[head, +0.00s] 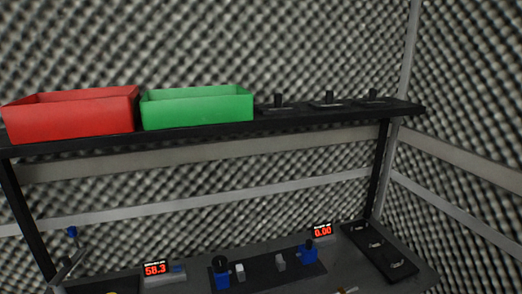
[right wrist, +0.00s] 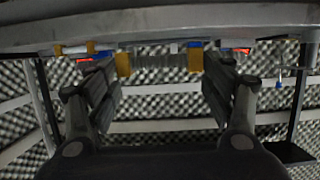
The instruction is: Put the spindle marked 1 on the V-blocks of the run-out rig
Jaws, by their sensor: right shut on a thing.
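The run-out rig is a dark plate (head: 258,272) on the bench, with two small pale V-blocks (head: 240,271) and (head: 281,262) between blue end units (head: 221,274) and (head: 308,251). In the right wrist view my right gripper (right wrist: 160,68) is shut on a grey spindle (right wrist: 160,62) with brass-coloured bands near its ends. The spindle lies crosswise between the fingers. Its number cannot be read. A small brass and white piece (head: 347,290) shows at the head view's bottom edge; I cannot tell what it belongs to. My left gripper is not in view.
A shelf (head: 200,138) above the bench holds a red bin (head: 75,118), a green bin (head: 198,110) and black fixtures. Displays reading 58.3 (head: 156,269) and 0.00 (head: 322,231) stand on the bench. A dark tray (head: 395,250) with small holders lies right.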

